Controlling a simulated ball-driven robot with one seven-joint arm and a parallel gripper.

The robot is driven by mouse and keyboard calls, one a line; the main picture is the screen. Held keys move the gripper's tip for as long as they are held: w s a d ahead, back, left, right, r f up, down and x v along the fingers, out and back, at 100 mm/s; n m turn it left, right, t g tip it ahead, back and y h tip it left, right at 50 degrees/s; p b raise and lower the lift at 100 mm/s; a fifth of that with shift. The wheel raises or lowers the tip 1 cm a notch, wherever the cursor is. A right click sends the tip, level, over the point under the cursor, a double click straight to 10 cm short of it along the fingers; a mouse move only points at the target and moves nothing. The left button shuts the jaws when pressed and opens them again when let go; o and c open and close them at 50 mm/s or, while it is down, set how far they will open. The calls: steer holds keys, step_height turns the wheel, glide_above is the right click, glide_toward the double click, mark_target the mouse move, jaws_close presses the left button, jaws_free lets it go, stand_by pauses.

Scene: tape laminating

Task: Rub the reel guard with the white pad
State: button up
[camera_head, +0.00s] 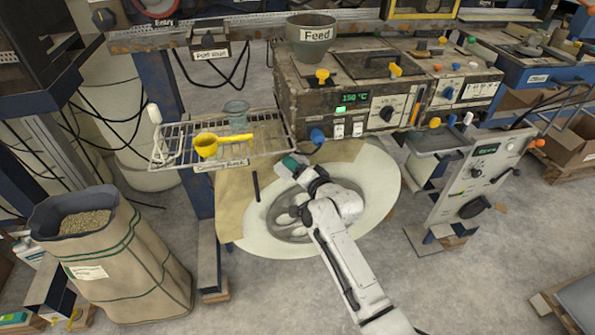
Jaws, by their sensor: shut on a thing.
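The reel (375,190) is a large cream disc with a grey, spoked hub (285,215), below the front of the machine. No separate guard can be clearly told apart from the disc. My gripper (297,170) is over the disc's far part, close under the machine's front. It is shut on a small teal-green thing (290,162). No white pad face shows; I cannot tell whether the teal-green thing is part of the pad. My arm hides part of the disc and hub. Whether the held thing touches the disc cannot be told.
A wire rack (185,150) to the left holds a yellow scoop (207,146), a clear cup (236,112) and a white-handled tool (154,113). The heated machine (355,105) stands just beyond my gripper. A pellet sack (120,260) stands left; a control box (475,175) stands right.

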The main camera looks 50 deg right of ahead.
steer(key=shift+w+d+b, duration=0.3)
steer(key=shift+w+d, duration=0.05)
steer(key=shift+w, duration=0.15)
steer(key=shift+s+d+b, duration=0.5)
steer(key=shift+s+d, duration=0.15)
steer(key=shift+d, duration=0.3)
steer(key=shift+s+d+b, duration=0.55)
steer(key=shift+s+d, duration=0.1)
steer(key=shift+d, duration=0.35)
steer(key=shift+s+d+b, duration=0.5)
steer(key=shift+s+d, duration=0.15)
steer(key=shift+d, duration=0.3)
